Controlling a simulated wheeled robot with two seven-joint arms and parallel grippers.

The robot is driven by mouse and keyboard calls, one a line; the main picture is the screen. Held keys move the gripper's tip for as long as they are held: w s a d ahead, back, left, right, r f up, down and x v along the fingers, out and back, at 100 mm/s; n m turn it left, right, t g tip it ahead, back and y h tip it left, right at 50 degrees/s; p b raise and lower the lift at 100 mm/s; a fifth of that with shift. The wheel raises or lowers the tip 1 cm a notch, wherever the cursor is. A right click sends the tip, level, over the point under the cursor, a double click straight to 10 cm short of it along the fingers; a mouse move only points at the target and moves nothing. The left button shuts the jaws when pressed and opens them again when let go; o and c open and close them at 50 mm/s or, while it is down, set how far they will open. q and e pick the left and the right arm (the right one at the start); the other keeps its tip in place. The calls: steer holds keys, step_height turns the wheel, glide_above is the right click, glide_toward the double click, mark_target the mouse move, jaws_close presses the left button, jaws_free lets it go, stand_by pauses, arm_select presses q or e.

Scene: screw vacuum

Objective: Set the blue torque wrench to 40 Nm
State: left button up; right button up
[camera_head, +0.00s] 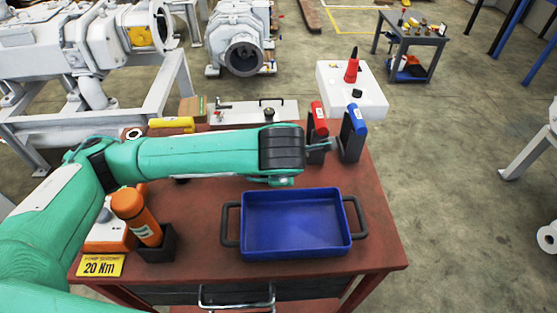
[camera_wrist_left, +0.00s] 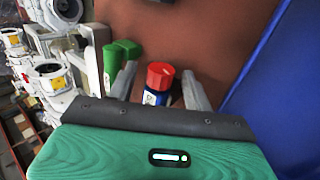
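The blue torque wrench (camera_head: 357,120) stands in a dark holder at the table's back right. My left gripper (camera_head: 324,146) reaches toward the holders from the left. In the wrist view its fingers (camera_wrist_left: 159,70) are apart, with the red cap between them in the picture; I see no clear contact. A red tool (camera_head: 318,117) stands in the holder to the left. My right gripper is not in view.
A blue tray (camera_head: 293,250) lies in front of the arm. An orange tool (camera_head: 137,214) stands in a black holder at left, behind a yellow "20 Nm" sign (camera_head: 101,265). A yellow object (camera_head: 171,124) lies behind the arm. Bare red tabletop (camera_head: 372,200) shows at right.

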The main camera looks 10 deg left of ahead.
arm_select(q)
steer(key=p+v, duration=0.1)
steer(key=v, duration=1.2)
steer(key=shift+s+r, duration=0.25)
steer(key=shift+r, duration=0.05)
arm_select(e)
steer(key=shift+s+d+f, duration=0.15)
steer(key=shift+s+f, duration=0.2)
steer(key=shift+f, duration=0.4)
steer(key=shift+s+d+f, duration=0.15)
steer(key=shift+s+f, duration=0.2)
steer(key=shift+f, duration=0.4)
